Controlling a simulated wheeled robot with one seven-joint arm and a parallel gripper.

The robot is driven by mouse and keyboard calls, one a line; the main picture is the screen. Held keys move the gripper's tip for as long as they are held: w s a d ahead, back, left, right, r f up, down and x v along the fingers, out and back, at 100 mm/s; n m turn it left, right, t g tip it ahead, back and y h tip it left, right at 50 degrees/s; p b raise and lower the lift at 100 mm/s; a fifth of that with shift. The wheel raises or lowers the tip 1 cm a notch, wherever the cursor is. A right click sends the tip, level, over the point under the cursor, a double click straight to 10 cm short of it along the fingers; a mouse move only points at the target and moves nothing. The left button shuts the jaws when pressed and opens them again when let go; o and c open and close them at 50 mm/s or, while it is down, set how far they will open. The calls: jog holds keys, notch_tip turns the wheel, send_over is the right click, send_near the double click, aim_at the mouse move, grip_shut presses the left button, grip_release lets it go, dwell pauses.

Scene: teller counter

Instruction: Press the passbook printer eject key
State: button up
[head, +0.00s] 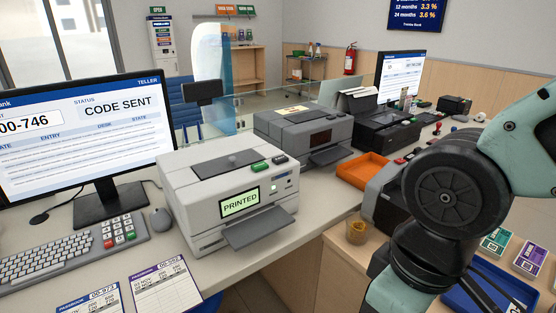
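The passbook printer (208,190) appears to be the light grey machine on the counter in the head view. Its green-lit screen (240,203) reads PRINTED. A green key (259,167) and a dark key (279,159) sit on its top right edge. Small marks on its front face are too small to read, and I cannot tell which key is eject. A dark output tray (259,228) sticks out in front, with nothing visible on it. My arm fills the right side of the view, apart from the printer; my gripper does not show.
A monitor (84,135) reading CODE SENT, a keyboard (50,257) and a mouse (160,219) stand left. Passbooks (165,284) lie in front. A darker grey machine (300,133) and an orange tray (363,170) stand behind. A small amber cup (357,231) is near my arm.

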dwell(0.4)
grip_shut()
